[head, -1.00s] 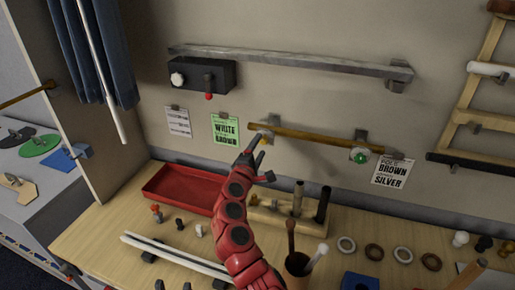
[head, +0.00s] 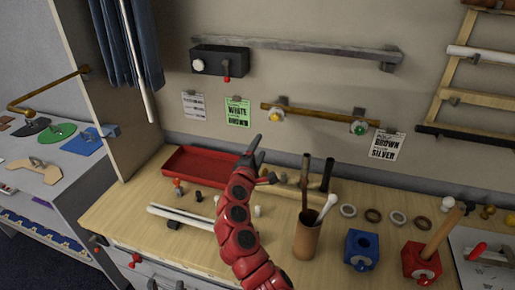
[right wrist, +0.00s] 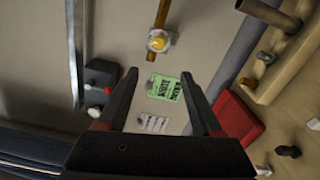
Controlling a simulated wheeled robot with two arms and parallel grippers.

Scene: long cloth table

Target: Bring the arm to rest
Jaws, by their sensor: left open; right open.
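My right gripper (head: 260,163) is at the end of the red arm in the middle of the head view. It is raised over the back of the table, to the right of the red tray (head: 167,168). In the right wrist view, its two fingers (right wrist: 161,112) are apart with nothing between them. Beyond them are the wall and a green card (right wrist: 166,88). The brown rod (head: 318,118) is on the wall, above and clear of the gripper. My left gripper is not in view.
A wooden rack (head: 290,190) is close to the right of the gripper. A brown cup (head: 307,238) with sticks stands in front of it. Several rings, a blue block (head: 361,250) and a red block (head: 420,262) are further right. A grey box (head: 219,62) is on the wall.

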